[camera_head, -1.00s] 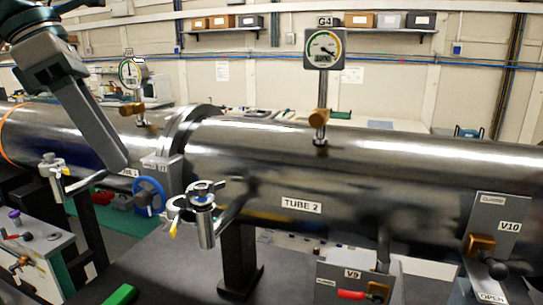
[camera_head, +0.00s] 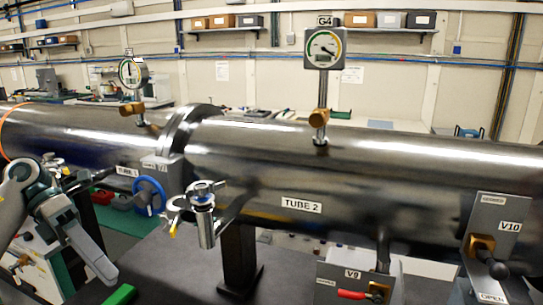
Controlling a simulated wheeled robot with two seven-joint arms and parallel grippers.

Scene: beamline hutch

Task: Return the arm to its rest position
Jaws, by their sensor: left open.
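My left arm comes in at the lower left edge. Its gripper (camera_head: 94,272) points down and to the right in front of the tubes, open, with nothing seen between its fingers. The gripper is apart from the blue handwheel (camera_head: 149,196), which is to its right. TUBE 1 (camera_head: 80,140) and TUBE 2 (camera_head: 350,180) run across the view behind it. My right gripper is not in view.
A valve with a silver body (camera_head: 205,222) stands out in front of the flange (camera_head: 182,135). Gauge G4 (camera_head: 324,48) rises above TUBE 2. Panels V9 (camera_head: 345,275) and V10 (camera_head: 500,235) are at the lower right. A green block (camera_head: 119,295) lies at the bottom edge.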

